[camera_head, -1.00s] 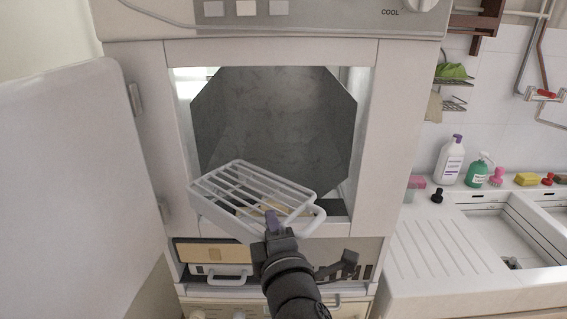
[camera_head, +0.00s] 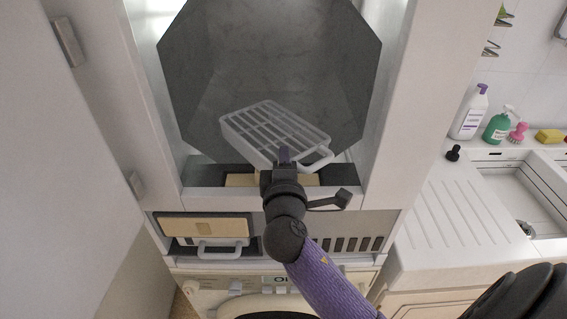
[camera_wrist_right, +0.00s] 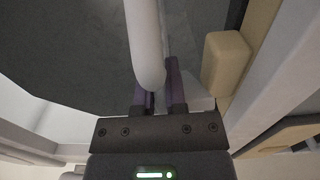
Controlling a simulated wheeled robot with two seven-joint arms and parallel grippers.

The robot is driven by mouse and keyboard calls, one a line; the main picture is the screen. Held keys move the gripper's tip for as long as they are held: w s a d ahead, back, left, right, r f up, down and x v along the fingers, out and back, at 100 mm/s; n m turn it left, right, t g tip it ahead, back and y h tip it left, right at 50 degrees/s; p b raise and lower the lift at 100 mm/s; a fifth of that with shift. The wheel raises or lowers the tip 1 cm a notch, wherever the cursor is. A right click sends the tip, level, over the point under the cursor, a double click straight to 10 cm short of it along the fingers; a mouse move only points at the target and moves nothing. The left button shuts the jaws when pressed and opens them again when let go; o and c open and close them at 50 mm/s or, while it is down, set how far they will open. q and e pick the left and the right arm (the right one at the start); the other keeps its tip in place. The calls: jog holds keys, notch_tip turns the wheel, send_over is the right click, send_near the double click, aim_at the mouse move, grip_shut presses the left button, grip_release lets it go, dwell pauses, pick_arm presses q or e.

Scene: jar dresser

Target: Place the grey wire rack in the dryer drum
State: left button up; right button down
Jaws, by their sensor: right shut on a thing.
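The grey wire rack (camera_head: 270,128) is at the dryer opening in the head view, in front of and partly over the dark grey eight-sided drum (camera_head: 270,65). My right gripper (camera_head: 284,156) is shut on the rack's near edge by its handle. In the right wrist view the fingers (camera_wrist_right: 160,88) close around a pale rounded bar of the rack (camera_wrist_right: 146,45). I cannot tell how deep the rack sits in the drum. My left gripper is not in view.
The open dryer door (camera_head: 60,150) stands at the left. A light tan block (camera_head: 242,180) lies at the opening's lower edge. A drawer with a handle (camera_head: 205,235) is below. A sink counter (camera_head: 460,220) with bottles is at the right.

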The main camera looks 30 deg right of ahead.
jog(key=shift+s+r, duration=0.1)
jog(key=shift+r, duration=0.05)
jog(key=shift+f, duration=0.25)
jog(key=c, duration=0.7)
grip_release()
jog(key=shift+r, duration=0.15)
